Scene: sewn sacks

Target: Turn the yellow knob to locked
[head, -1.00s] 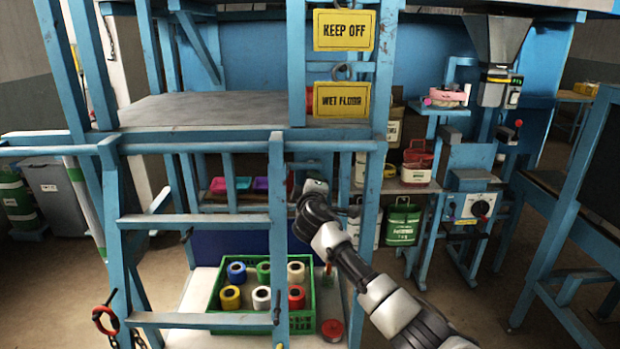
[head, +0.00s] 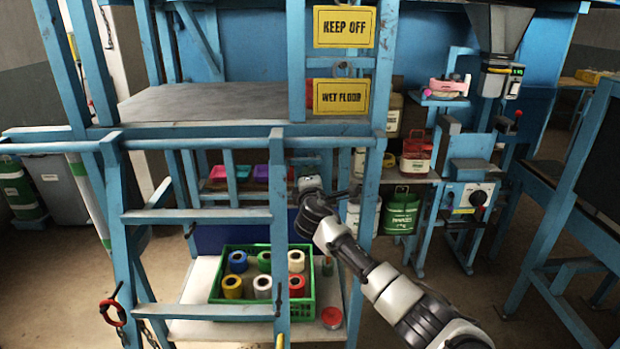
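No knob is clearly recognisable as the yellow knob. A small yellowish piece (head: 280,341) shows at the bottom edge, low on a blue post; it is too small and cut off to tell its shape or setting. My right arm comes in from the lower right, and its dark end with the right gripper (head: 308,186) is behind the blue frame near the middle. The fingers are too dark and small to tell open from shut. My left gripper is not in view. A control box (head: 466,194) at right carries a black knob (head: 478,198) and a yellow label.
A blue frame with rungs (head: 200,216) stands close in front. A green crate (head: 312,309) of coloured spools sits on a low shelf, beside a red disc (head: 332,318). Yellow signs (head: 340,97) hang above. A red clip (head: 113,312) with chain hangs at left.

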